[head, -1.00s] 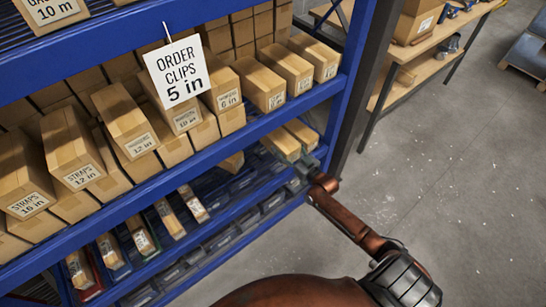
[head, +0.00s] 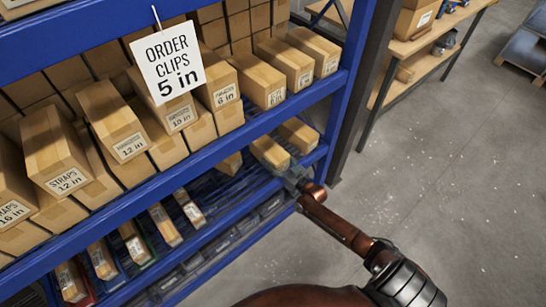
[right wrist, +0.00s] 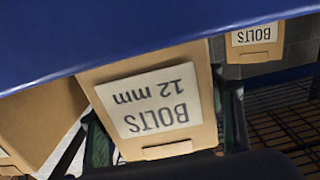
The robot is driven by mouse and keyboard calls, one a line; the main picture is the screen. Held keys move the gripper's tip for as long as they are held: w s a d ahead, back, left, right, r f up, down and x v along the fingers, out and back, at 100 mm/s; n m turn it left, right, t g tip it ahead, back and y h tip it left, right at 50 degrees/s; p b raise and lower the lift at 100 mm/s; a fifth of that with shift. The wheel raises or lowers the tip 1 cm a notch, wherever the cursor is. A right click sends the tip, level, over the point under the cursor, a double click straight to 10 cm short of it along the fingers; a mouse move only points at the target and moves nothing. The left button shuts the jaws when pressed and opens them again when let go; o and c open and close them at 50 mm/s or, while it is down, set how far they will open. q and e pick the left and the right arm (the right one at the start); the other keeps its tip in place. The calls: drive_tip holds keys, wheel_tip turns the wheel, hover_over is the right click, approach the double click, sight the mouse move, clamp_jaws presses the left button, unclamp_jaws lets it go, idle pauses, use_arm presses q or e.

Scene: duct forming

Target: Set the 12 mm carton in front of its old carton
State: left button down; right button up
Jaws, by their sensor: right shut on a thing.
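The 12 mm carton (right wrist: 155,110) is a brown box labelled BOLTS 12 mm, upside down in the right wrist view. My right gripper (right wrist: 165,150) is shut on it, with a finger on each side. In the head view the held carton (head: 268,152) is at the right end of the blue rack's lower shelf level, just beyond my right gripper (head: 294,177). I cannot tell whether it touches the shelf. Another BOLTS carton (right wrist: 255,40) has its size hidden, so I cannot tell whether it is the old carton. My left gripper is out of view.
A brown carton (head: 299,134) stands close to the right of the held one. A blue rack beam (head: 230,140) runs above, with labelled cartons on it. Several bins with small cartons (head: 165,225) line the lower level to the left. The floor (head: 430,190) at right is clear.

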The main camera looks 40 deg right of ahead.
sight(283, 165)
drive_tip(key=shift+r, duration=0.1)
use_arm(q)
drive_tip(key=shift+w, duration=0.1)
use_arm(e)
drive_tip(key=o, duration=1.5)
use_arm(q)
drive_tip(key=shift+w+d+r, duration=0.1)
use_arm(e)
drive_tip(key=shift+s, duration=0.1)
drive_tip(key=s, duration=0.3)
drive_tip(key=s+p, duration=0.1)
drive_tip(key=s, duration=0.2)
drive_tip(key=s+p, duration=0.1)
drive_tip(key=s, duration=0.2)
drive_tip(key=shift+s+d, duration=0.15)
drive_tip(key=shift+d, duration=0.25)
drive_tip(key=shift+s+p, duration=0.4)
drive_tip(key=shift+s, duration=0.85)
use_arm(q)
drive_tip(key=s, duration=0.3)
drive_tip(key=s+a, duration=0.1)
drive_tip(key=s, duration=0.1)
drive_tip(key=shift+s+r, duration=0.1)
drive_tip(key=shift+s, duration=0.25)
